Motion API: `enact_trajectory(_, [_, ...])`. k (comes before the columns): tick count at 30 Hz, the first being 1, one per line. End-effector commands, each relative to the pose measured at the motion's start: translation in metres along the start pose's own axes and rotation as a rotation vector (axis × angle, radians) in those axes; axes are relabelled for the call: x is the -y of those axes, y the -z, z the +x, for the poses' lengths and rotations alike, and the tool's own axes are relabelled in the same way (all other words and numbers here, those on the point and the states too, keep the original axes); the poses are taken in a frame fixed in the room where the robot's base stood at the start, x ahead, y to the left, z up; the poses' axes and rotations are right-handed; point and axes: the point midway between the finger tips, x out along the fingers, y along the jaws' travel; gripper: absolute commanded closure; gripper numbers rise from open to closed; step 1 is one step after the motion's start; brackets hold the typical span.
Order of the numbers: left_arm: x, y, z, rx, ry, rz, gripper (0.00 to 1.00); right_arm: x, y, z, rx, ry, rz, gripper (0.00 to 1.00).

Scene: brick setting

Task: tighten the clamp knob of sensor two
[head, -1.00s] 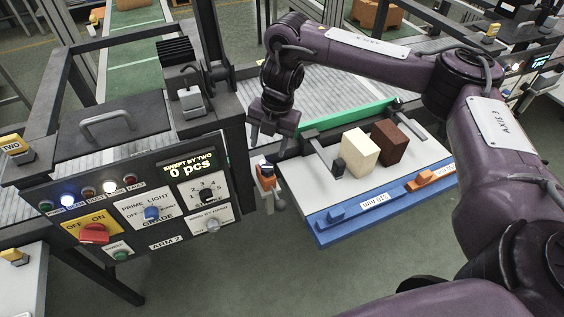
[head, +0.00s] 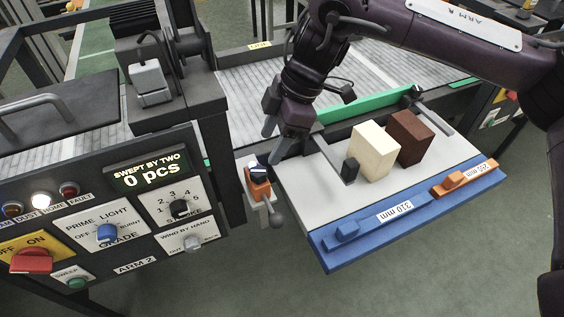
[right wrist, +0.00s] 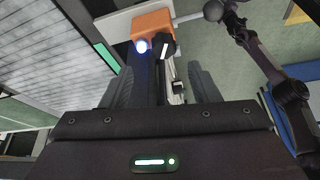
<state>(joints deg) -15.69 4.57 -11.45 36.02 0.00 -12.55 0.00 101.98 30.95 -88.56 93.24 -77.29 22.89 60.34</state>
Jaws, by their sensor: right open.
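The sensor (head: 259,189) is a small orange block on a grey bracket, between the control panel and the white tray. I cannot read a number on it. It also shows at the top of the right wrist view (right wrist: 153,22), with a lit blue spot. A black knob with a white line (right wrist: 163,47), which looks like the clamp knob, is at its near side; in the head view a dark and white top (head: 258,170) shows. My right gripper (head: 286,143) is open and empty, just above and to the right of the sensor, apart from it. My left gripper is out of view.
The control panel (head: 136,229) with switches stands close on the left. The white tray (head: 320,195) with a blue front rail carries a cream block (head: 371,151) and a brown block (head: 411,138). A grey ball-ended lever (head: 275,221) hangs below the sensor.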

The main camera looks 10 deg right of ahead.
Motion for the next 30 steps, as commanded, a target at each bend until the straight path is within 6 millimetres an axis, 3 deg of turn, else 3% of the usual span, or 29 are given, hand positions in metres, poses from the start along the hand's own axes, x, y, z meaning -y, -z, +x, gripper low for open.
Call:
enact_trajectory(11, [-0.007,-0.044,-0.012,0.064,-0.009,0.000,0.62,0.001,0.001,0.054,0.000,0.004,0.002,0.45])
enact_trajectory(18, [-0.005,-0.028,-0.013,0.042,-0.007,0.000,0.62,0.000,0.000,0.073,0.001,0.001,0.002,0.45])
enact_trajectory(25, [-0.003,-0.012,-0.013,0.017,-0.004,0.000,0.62,0.000,0.000,0.074,0.000,0.000,0.002,0.45])
enact_trajectory(30, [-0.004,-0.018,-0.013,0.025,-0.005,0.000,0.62,0.000,0.000,0.074,0.000,0.000,0.002,0.64])
